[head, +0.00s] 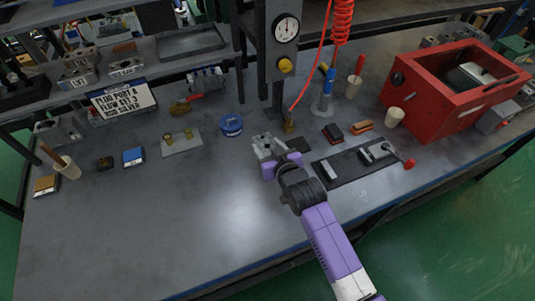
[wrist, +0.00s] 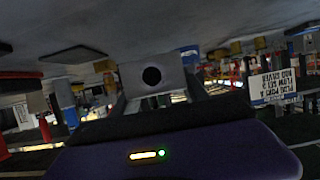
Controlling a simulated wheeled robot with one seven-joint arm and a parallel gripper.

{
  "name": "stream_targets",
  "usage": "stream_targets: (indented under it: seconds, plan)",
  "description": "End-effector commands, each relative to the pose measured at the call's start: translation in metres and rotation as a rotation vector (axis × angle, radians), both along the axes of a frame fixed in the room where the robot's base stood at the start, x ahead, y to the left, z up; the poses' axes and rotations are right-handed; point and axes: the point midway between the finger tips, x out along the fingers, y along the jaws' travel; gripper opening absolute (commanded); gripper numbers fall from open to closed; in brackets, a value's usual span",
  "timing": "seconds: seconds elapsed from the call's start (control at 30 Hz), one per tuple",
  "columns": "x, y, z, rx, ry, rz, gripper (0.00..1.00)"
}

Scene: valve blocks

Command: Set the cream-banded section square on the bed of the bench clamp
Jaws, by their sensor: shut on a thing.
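My gripper (head: 267,160) is shut on a grey metal valve section (head: 268,146), just left of the bench clamp. In the wrist view the section (wrist: 135,75) shows a flat face with a round dark bore between the fingers. I cannot make out a cream band on it. The bench clamp (head: 345,182) has a dark flat bed, a grey jaw block at its left, another at its right, and a handle with a red knob. The bed between the jaws looks empty. The section's height above the bench is hard to tell.
A small dark pad (head: 299,145) lies right of the held section. A black brush-like block (head: 333,133) and an orange one (head: 361,126) lie behind the clamp. A red box (head: 430,100) stands at the right. A gauge post (head: 282,60) rises behind. The front-left bench is clear.

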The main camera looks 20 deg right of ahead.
Motion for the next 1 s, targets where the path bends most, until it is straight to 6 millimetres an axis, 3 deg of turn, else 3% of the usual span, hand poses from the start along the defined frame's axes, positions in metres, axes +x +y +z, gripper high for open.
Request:
stream_targets:
  seconds: [0.33, 0.77, 0.8, 0.9, 1.0]
  plan:
    - [0.001, 0.000, -0.035, 0.000, -0.003, 0.000, 0.00]
    - [0.001, 0.000, -0.041, 0.000, -0.004, 0.000, 0.00]
    - [0.000, 0.000, -0.042, 0.000, -0.001, 0.000, 0.58]
    - [0.000, 0.000, -0.042, 0.000, 0.000, 0.000, 0.74]
    - [0.000, 0.000, -0.042, 0.000, 0.000, 0.000, 0.74]
